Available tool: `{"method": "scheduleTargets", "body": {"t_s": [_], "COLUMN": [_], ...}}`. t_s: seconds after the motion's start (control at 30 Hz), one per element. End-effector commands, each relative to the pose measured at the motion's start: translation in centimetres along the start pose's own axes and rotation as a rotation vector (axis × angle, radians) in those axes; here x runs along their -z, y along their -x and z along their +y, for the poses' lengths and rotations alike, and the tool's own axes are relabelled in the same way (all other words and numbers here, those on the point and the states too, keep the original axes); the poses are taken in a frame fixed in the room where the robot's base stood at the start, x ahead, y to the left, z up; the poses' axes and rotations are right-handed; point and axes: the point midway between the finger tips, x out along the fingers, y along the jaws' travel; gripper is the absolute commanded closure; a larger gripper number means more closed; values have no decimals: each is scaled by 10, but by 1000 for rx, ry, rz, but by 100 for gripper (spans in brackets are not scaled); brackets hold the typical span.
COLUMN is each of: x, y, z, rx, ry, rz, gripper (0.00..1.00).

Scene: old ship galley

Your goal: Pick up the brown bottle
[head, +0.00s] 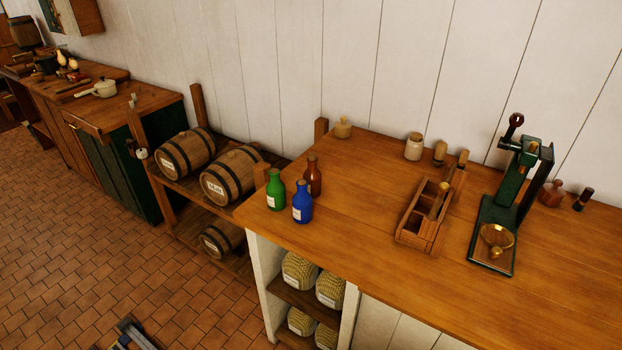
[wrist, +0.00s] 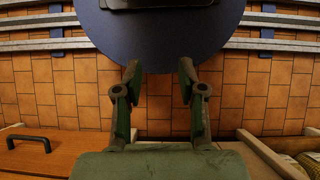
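The brown bottle (head: 313,178) stands upright near the left end of the wooden counter in the head view. A green bottle (head: 275,193) stands to its left. A blue bottle (head: 302,204) stands in front of it, close by, and hides part of its lower body. My gripper (wrist: 159,82) shows in the wrist view with its two fingers apart and nothing between them. It is over the tiled floor, away from the bottles. No bottle shows in the wrist view, and my gripper does not show in the head view.
Barrels (head: 229,178) lie on a lower rack to the left. The counter between bottles and caddy is clear. A black drawer handle (wrist: 29,139) shows in the wrist view.

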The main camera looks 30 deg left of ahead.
Motion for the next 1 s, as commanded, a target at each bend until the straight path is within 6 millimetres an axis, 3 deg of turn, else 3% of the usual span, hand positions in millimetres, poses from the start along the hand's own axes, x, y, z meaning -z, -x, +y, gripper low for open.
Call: {"method": "scheduleTargets", "body": {"t_s": [0.43,0.47,0.5,0.8,0.93,1.0], "x": [0,0,0,1,18,41], "y": [0,0,0,0,-2,-2], "z": [0,0,0,0,-7,-16], "rx": [0,0,0,0,0,1], "ry": [0,0,0,1,14,32], "rz": [0,0,0,1,29,67], "gripper": [60,53,39,38,38,38]}}
